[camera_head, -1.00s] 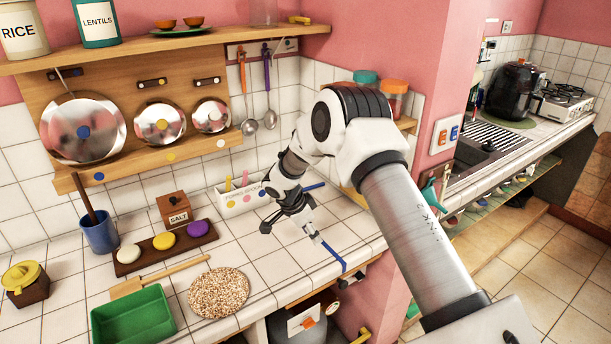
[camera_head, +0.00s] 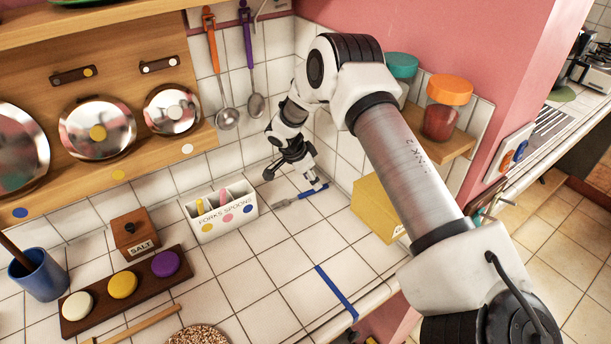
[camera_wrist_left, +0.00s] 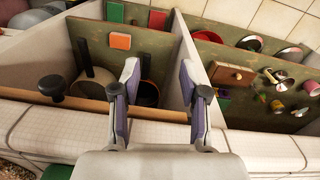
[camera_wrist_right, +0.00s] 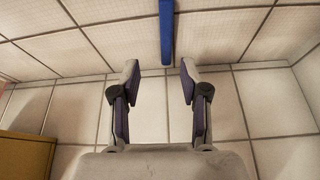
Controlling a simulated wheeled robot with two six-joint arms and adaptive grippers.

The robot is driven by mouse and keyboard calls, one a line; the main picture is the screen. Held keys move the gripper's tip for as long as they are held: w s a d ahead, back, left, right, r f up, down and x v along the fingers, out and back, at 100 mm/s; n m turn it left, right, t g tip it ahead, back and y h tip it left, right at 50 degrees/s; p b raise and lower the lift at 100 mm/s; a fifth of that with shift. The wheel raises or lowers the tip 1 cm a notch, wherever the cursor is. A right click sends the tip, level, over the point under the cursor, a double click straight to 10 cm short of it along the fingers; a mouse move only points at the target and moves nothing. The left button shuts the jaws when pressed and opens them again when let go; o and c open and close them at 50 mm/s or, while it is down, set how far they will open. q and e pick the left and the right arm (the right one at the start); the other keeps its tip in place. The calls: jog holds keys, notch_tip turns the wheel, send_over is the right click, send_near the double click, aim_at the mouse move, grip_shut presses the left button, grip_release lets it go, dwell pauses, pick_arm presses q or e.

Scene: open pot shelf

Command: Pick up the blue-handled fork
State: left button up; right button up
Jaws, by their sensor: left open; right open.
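The blue-handled fork (camera_head: 284,202) lies flat on the white tiled counter, its grey end to the left and its blue handle running right. My right gripper (camera_head: 317,186) is close by the handle, partly hiding it; touching or apart cannot be told. In the right wrist view the right gripper (camera_wrist_right: 158,75) is open and empty, with a blue strip beyond the fingertips; whether this is the handle or the counter stripe is unclear. My left gripper (camera_wrist_left: 158,75) is open and empty above shelf compartments in the left wrist view.
A white forks-and-spoons holder (camera_head: 222,226) stands left of the fork. A yellow box (camera_head: 378,208) stands to the right, near the wall. A blue stripe (camera_head: 337,291) lies on the counter in front. Hanging ladles (camera_head: 228,118) and a jar shelf (camera_head: 455,150) are nearby.

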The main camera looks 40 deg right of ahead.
jog(key=shift+s+d+f+p, duration=0.3)
jog(key=shift+d+f+p, duration=0.1)
jog(key=shift+p, duration=0.15)
jog(key=f, duration=0.1)
jog(key=w+d+f, duration=0.1)
jog(key=f, duration=0.2)
jog(key=shift+w+d+f, duration=0.1)
jog(key=shift+w+d, duration=0.05)
jog(key=shift+d, duration=0.2)
jog(key=shift+s+a+r, duration=0.25)
jog(key=shift+r, duration=0.1)
jog(key=shift+w+f, duration=0.1)
jog(key=shift+f, duration=0.15)
jog(key=shift+d, duration=0.1)
jog(key=c, duration=0.4)
pick_arm(q)
jog(key=shift+w+r, duration=0.2)
jog(key=shift+r, duration=0.85)
pick_arm(e)
grip_shut()
